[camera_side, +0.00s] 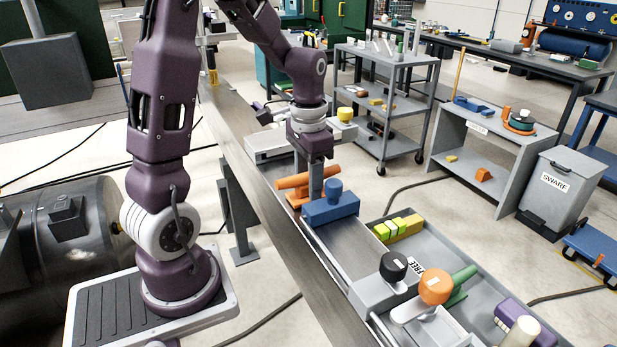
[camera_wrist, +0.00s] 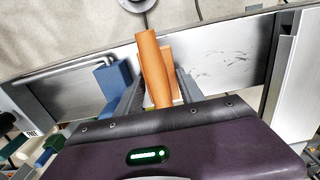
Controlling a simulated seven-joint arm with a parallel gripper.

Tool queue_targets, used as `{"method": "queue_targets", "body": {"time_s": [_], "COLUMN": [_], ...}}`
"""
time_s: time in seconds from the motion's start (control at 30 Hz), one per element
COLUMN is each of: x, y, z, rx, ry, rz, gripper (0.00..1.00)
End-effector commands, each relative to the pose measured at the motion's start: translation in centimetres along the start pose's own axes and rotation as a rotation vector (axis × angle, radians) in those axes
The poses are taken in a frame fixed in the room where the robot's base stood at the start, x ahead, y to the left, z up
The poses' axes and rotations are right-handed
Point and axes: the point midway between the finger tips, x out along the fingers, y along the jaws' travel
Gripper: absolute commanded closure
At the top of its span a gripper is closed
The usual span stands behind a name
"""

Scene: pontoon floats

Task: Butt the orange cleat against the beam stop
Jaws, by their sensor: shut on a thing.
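The orange cleat (camera_side: 291,182) has a rounded bar on top and sits at the metal beam, beyond the blue block. In the wrist view the cleat (camera_wrist: 153,62) is between the two fingers of my gripper (camera_wrist: 160,88), which is shut on it. In the side view my gripper (camera_side: 314,188) points down, and its near finger partly hides the cleat. A grey slab (camera_wrist: 292,85) stands at the right of the wrist view, apart from the cleat with bare metal between. I cannot tell for sure that it is the beam stop.
A grey tray (camera_side: 487,290) holds yellow-green, green and purple pieces. Black and orange knobs stand at its near edge.

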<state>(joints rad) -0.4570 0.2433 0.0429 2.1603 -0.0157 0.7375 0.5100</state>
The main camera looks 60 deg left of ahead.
Motion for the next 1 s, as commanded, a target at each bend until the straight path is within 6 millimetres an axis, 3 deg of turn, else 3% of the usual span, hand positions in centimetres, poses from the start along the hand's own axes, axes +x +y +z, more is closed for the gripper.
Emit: {"method": "queue_targets", "body": {"time_s": [1.0], "x": [0.1], "y": [1.1], "z": [-0.1], "rx": [0.0], "ry": [0.001], "rz": [0.0], "gripper": [1.0]}}
